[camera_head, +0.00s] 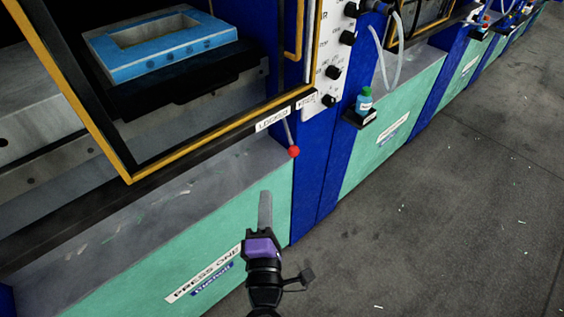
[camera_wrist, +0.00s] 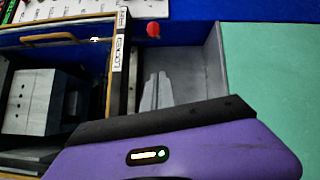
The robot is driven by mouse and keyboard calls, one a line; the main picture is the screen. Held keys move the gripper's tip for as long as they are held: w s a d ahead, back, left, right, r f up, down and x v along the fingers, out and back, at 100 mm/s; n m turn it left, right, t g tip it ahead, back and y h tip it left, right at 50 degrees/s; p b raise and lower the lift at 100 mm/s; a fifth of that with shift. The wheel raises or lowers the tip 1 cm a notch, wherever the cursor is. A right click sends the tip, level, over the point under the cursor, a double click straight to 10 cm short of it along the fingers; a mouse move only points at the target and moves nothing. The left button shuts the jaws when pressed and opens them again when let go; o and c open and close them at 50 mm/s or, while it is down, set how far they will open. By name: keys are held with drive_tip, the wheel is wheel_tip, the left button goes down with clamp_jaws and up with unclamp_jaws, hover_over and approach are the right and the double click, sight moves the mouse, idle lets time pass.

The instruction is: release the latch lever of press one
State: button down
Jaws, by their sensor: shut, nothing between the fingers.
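The latch lever (camera_head: 288,133) of press one is a thin grey rod with a red ball knob (camera_head: 294,152) at its lower end. It hangs at the lower right corner of the yellow-edged guard frame, between the labels LOCKED (camera_head: 272,119) and a second one (camera_head: 306,101). The red knob also shows at the top of the wrist view (camera_wrist: 153,30). My gripper (camera_head: 265,195) is shut and empty, below and left of the knob and apart from it. Its fingers show in the wrist view (camera_wrist: 155,85), pointing toward the knob side. The press label PRESS ONE (camera_head: 205,274) is on the green front.
The guard frame (camera_head: 215,145) slants over the press opening, with a blue mould (camera_head: 160,45) inside. A control panel (camera_head: 328,60) with black knobs stands right of the lever. A small bottle (camera_head: 364,100) sits on a side shelf. The grey floor (camera_head: 450,210) at right is open.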

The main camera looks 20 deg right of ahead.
drive_tip(key=w+d+r+p, duration=0.1)
drive_tip(key=w+d+p, duration=0.3)
drive_tip(key=w+d, duration=0.3)
drive_tip(key=shift+x, duration=0.95)
